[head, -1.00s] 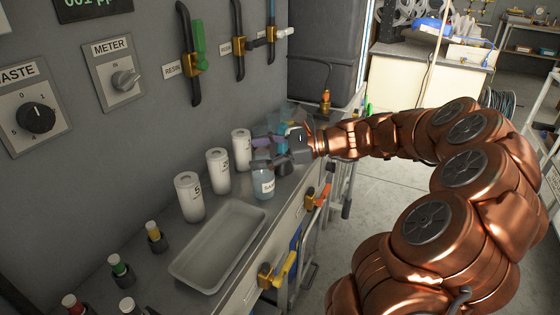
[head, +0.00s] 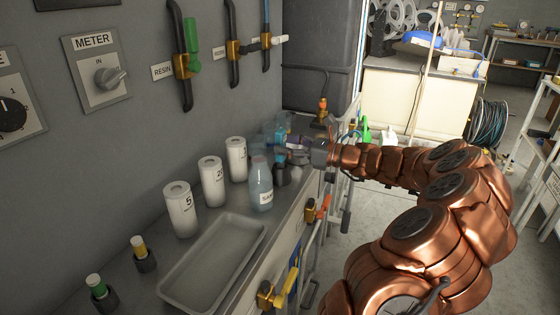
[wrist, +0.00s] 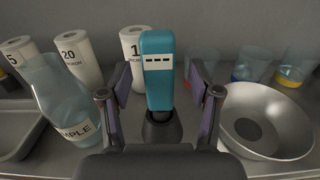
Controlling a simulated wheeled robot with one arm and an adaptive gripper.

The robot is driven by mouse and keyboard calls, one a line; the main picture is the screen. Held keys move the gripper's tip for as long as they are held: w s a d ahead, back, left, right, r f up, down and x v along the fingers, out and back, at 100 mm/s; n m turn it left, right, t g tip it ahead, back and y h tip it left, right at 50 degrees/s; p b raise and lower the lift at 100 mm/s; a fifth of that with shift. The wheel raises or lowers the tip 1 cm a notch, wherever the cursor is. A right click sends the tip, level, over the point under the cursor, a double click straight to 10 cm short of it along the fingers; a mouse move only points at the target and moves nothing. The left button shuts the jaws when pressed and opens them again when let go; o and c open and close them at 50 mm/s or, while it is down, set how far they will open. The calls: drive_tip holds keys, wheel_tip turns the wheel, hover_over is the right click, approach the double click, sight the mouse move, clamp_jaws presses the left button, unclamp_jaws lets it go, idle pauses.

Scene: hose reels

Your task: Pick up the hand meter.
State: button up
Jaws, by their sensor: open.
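In the head view the meter (head: 280,136) is partly hidden by my gripper. My gripper (wrist: 158,90) is open, with one purple-padded finger on each side of the meter. In the head view my gripper (head: 290,144) is at the far end of the bench.
A sample bottle (wrist: 62,105) stands close left of my gripper, and a metal bowl (wrist: 237,120) close right. White numbered cartridges (head: 180,209) line the wall. Several clear beakers (wrist: 286,66) stand behind the bowl. An empty tray (head: 214,268) lies on the near bench.

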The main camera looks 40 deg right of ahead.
drive_tip(key=shift+x, duration=1)
clamp_jaws()
